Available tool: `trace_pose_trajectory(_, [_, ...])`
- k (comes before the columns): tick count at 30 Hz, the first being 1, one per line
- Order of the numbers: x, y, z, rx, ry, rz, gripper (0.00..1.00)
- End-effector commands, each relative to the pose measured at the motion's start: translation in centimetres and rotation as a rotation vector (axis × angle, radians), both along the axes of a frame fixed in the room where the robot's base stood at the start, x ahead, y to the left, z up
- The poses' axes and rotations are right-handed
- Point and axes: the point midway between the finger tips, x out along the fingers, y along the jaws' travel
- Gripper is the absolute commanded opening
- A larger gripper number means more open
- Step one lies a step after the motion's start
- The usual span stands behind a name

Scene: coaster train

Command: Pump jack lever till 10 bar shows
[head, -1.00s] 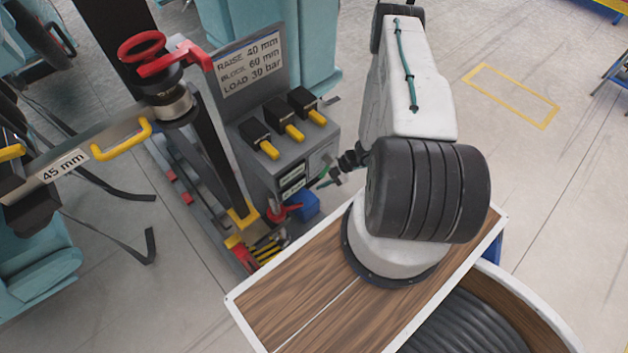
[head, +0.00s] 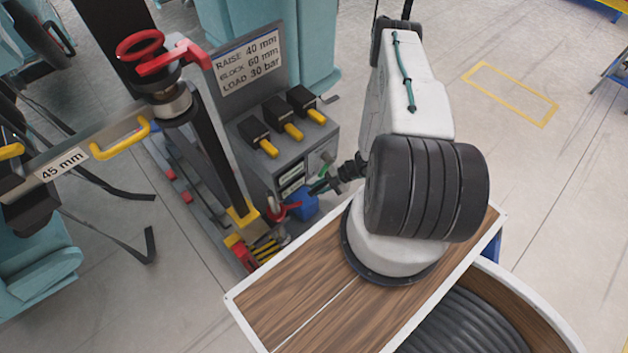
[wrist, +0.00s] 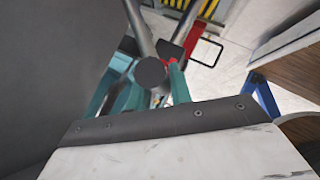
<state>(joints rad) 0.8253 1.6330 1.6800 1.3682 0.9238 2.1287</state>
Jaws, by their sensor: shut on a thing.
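My gripper (head: 319,186) is small and dark in the head view, low in front of the grey cabinet. In the wrist view its two teal fingers (wrist: 143,84) are shut around a metal bar with a dark round end, the jack lever (wrist: 150,72). The lever's far part runs up the wrist picture. In the head view the lever is hard to tell apart from the red and grey jack parts (head: 277,210) beside the blue block (head: 304,204). No pressure reading is legible in either view.
The grey cabinet (head: 262,165) has several black-and-yellow switches (head: 283,124) and a sign (head: 247,65) reading raise 40 mm, block 60 mm, load 30 bar. A post with a red clamp (head: 170,60) stands left. A 45 mm label (head: 62,165) is on the beam.

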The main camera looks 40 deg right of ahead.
Motion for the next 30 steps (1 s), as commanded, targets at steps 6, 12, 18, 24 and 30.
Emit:
trace_pose_trajectory(6, [-2.0,-0.1,-2.7,-0.003,0.004,-0.002,0.00])
trace_pose_trajectory(12, [-2.1,-0.1,-2.8,-0.004,0.004,-0.001,0.00])
trace_pose_trajectory(18, [-2.0,-0.1,-2.8,-0.005,0.003,-0.001,0.43])
trace_pose_trajectory(24, [-2.1,-0.1,-2.7,-0.003,0.002,-0.001,0.43])
trace_pose_trajectory(30, [-2.5,-1.1,-2.0,-0.004,0.000,-0.003,0.43])
